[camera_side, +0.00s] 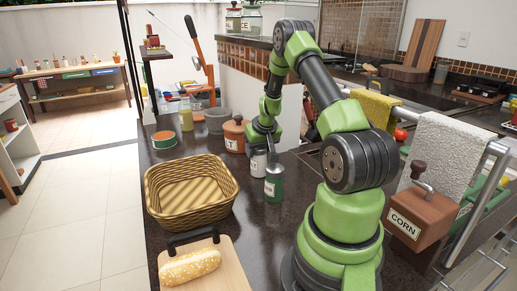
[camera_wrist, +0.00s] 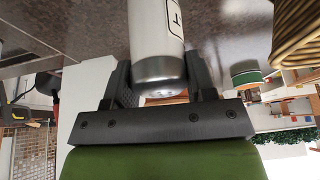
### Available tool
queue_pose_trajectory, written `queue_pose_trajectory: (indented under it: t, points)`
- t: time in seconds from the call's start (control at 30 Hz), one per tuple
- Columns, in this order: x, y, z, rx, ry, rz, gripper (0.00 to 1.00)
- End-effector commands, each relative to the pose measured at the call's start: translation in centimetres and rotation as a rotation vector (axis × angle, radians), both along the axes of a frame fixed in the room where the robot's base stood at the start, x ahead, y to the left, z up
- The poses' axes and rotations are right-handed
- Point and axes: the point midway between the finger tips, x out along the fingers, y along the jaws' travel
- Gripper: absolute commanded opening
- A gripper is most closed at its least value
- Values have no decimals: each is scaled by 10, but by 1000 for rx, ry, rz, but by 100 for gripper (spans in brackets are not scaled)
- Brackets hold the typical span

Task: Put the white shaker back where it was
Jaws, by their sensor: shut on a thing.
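The white shaker (camera_side: 258,163) is upright near the middle of the dark counter, just behind and left of a green shaker (camera_side: 274,183). My gripper (camera_side: 262,143) comes down over it from above. In the wrist view, the white shaker (camera_wrist: 155,42) sits between the two dark fingers of my gripper (camera_wrist: 160,82), which are shut on it near its silver end. Part of its label shows. I cannot tell whether its base touches the counter.
A wicker basket (camera_side: 190,207) and a board (camera_side: 225,268) with a bun (camera_side: 190,266) lie at the front left. A brown canister (camera_side: 234,136), a grey bowl (camera_side: 217,122) and a green tin (camera_side: 164,140) stand behind. Bare counter (camera_side: 250,212) lies right of the basket.

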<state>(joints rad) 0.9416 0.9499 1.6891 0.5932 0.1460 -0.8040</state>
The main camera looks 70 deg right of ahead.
Motion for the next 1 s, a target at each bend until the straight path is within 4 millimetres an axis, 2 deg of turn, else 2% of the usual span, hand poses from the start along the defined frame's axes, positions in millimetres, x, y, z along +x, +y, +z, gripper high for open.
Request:
queue_pose_trajectory:
  t: [0.03, 0.07, 0.13, 0.17, 0.57, 1.0]
  points:
    - [0, 0, -2, 0, 0, -1, 24]
    - [0, 0, -1, 0, 0, -1, 57]
    - [0, 0, -1, 0, 0, 0, 73]
    - [0, 0, -1, 0, 0, 0, 76]
    - [0, 0, 4, -2, 0, 1, 76]
    - [-25, 23, 83, -4, -3, 0, 76]
